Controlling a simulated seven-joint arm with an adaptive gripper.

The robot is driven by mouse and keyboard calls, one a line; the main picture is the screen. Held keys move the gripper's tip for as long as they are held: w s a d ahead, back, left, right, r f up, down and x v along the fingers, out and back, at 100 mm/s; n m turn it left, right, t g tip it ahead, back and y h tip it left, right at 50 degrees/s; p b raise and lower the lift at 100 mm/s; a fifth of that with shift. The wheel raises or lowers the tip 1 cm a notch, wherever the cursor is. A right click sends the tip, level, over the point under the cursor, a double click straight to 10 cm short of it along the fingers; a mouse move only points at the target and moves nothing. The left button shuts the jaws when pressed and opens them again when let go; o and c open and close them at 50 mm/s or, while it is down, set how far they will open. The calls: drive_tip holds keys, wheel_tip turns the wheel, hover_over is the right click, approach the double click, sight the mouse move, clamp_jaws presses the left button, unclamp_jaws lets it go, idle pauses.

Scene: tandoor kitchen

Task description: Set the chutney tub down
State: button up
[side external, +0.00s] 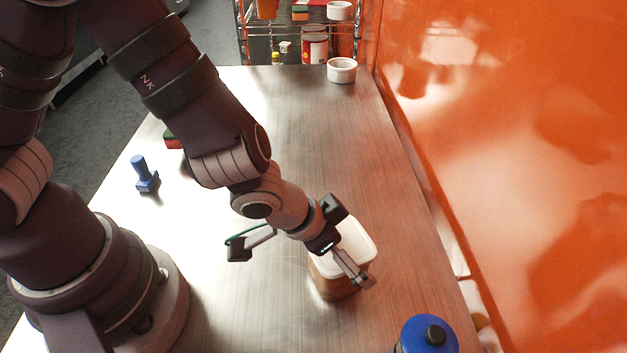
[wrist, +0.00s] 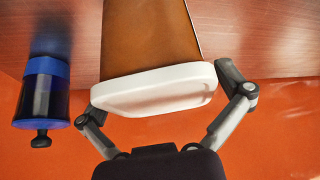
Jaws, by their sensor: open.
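The chutney tub (side external: 331,283) has a brown body and a white lid, and it stands on the steel table. In the wrist view its white lid (wrist: 155,90) and brown body (wrist: 150,35) lie between the fingers. My gripper (side external: 303,262) is at the tub, with one finger in front of it and the other out to its left. In the wrist view my gripper (wrist: 158,95) is open, its fingers on either side of the lid. The right finger is very close to the lid; I cannot tell whether it touches.
A blue-lidded bottle (side external: 428,335) stands at the near right; it shows at left in the wrist view (wrist: 42,95). A white ramekin (side external: 341,70) is at the far edge. A blue tool (side external: 144,175) stands at left. An orange wall (side external: 500,120) borders the table (side external: 290,115).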

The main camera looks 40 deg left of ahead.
drive_tip(key=shift+r, duration=0.3)
drive_tip(key=v, duration=1.1)
drive_tip(key=s+a+r+n+y, duration=0.1)
drive_tip(key=a+r+n, duration=0.1)
drive_tip(key=a, duration=0.5)
drive_tip(key=s+a+r+n+y, duration=0.1)
drive_tip(key=a+r+n, duration=0.1)
drive_tip(key=a+r, duration=0.3)
drive_tip(key=a, duration=0.2)
drive_tip(key=shift+s+a+g, duration=0.3)
drive_tip(key=shift+s+a, duration=0.1)
